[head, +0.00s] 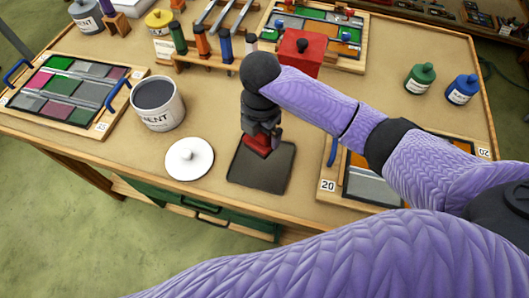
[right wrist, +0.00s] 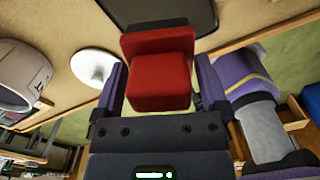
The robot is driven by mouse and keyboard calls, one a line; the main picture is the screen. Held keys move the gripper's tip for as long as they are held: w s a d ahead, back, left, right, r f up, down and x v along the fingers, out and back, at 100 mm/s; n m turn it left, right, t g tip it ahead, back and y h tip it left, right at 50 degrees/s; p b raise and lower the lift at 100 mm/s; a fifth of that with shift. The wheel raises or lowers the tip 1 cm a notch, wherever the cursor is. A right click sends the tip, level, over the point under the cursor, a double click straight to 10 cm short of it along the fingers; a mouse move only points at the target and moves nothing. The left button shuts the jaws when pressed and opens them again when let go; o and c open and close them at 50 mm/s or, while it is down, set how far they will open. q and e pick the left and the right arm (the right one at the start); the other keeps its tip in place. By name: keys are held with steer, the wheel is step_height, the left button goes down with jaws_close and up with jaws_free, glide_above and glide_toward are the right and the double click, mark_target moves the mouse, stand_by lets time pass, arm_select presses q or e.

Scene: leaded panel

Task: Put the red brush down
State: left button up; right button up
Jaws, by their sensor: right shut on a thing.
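My right gripper (head: 262,127) points down over the front of the bench, shut on the red brush (head: 257,146). The brush is mostly hidden by the gripper in the head view; its lower red part shows just over the back part of a dark square mat (head: 262,178). I cannot tell whether it touches the mat. In the right wrist view the red brush (right wrist: 160,78) sits between the two fingers of the gripper (right wrist: 160,90), with the dark mat (right wrist: 155,10) beyond it. My left gripper is not in view.
A white round lid (head: 189,158) lies left of the mat, with an open cement tub (head: 157,103) behind it. A numbered panel frame (head: 333,185) lies to the right. A red box (head: 300,52) and a rack of tools (head: 203,50) stand behind.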

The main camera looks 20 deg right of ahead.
step_height(320, 180, down, 9)
steer(key=b, duration=0.2)
steer(key=shift+r+b, duration=0.2)
steer(key=shift+b, duration=0.1)
steer(key=shift+f, duration=0.15)
steer(key=o, duration=0.7)
steer(key=shift+o, duration=0.2)
step_height(320, 180, up, 12)
steer(key=p, duration=0.4)
steer(key=shift+r, duration=0.25)
